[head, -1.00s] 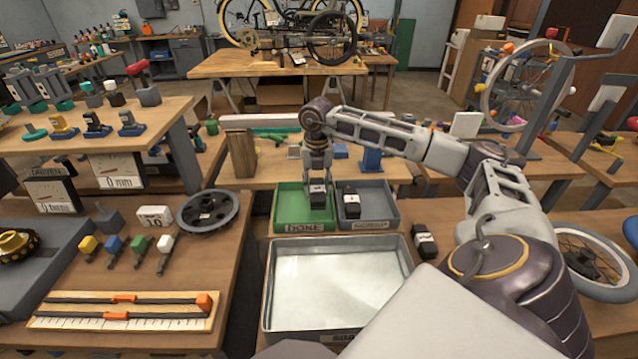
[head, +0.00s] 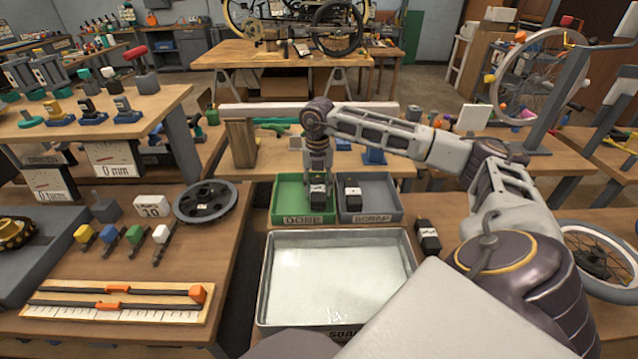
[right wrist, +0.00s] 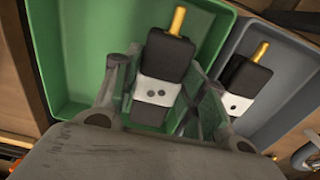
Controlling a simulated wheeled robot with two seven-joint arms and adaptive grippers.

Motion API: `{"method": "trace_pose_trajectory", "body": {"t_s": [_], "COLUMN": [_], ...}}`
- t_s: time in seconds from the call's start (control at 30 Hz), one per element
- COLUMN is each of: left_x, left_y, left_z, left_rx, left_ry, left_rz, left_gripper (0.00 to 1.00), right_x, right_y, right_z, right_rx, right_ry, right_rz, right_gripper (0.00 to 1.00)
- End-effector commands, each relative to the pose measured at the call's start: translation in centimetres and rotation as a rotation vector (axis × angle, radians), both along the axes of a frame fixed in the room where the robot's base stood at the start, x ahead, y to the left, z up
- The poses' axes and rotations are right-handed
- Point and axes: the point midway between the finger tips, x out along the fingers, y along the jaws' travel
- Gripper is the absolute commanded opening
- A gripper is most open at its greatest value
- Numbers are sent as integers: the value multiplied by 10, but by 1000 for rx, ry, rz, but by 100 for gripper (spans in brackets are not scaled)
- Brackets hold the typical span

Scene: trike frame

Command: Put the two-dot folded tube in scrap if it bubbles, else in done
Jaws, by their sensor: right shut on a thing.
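My right gripper (head: 317,178) is shut on the two-dot folded tube (right wrist: 157,82), a black tube with a white band, two dots and a brass valve stem. The gripper holds it down inside the green DONE tray (head: 287,203); whether the tube touches the tray floor I cannot tell. A one-dot folded tube (right wrist: 243,90) lies in the grey SCRAP tray (head: 385,198) to the right; it also shows in the head view (head: 353,196). Another black folded tube (head: 428,238) stands on the bench right of the trays. My left gripper is not in view.
A metal soapy water tub (head: 268,265) stands in front of the two trays. Left on the bench are a spoked pulley (head: 205,202), coloured tools and a ruler board (head: 118,303). A wooden block (head: 241,145) stands behind the DONE tray.

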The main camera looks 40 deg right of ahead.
Motion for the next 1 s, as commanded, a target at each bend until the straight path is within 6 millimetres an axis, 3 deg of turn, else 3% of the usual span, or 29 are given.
{"method": "trace_pose_trajectory", "body": {"t_s": [0.37,0.57,1.0], "left_x": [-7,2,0], "left_y": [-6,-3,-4], "left_z": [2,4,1], "left_rx": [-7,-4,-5], "left_ry": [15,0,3], "left_rz": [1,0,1], "left_gripper": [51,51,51], "right_x": [0,0,0], "right_y": [1,1,1], "right_z": [-2,-2,-6], "right_rx": [1,1,0], "right_ry": [-1,-1,0], "right_rz": [0,0,0], "right_gripper": [10,10,10]}}
